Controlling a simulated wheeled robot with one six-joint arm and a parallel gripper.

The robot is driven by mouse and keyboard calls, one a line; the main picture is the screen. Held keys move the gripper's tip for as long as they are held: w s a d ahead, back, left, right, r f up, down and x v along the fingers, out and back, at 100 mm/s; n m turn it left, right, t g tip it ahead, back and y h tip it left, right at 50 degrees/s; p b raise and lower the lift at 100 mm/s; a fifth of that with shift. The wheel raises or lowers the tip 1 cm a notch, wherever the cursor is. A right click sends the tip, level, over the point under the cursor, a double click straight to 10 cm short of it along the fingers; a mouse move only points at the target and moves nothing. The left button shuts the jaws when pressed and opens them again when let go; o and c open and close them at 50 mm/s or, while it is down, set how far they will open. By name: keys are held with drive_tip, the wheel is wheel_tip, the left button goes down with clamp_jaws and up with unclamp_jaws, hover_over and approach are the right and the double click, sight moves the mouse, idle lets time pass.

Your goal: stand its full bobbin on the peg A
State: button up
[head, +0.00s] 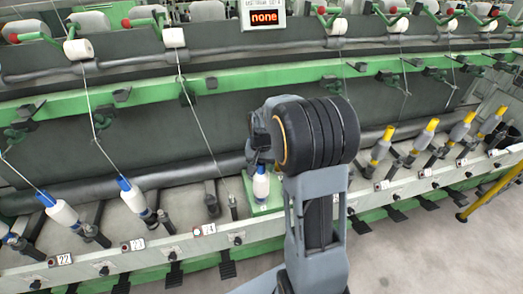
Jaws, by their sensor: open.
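A full white bobbin with a blue top (261,187) stands upright on a green plate (264,210) in the middle of the head view. A peg under it is hidden, and I cannot read any letter A there. My gripper (259,160) is at the bobbin's blue top, partly hidden by my dark arm. It is open; whether its fingers touch the bobbin is too small to tell.
Left of the plate, a position marked 24 (208,229) has no bobbin. White bobbins with blue tops (134,197) stand further left, with threads running up. Yellow-topped bobbins (380,150) stand at right. A display (264,17) reads "none". A yellow rail (490,195) is at far right.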

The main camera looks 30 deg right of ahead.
wheel_tip(320, 180, up, 12)
idle(0.4)
drive_tip(key=shift+r, duration=0.1)
idle(0.4)
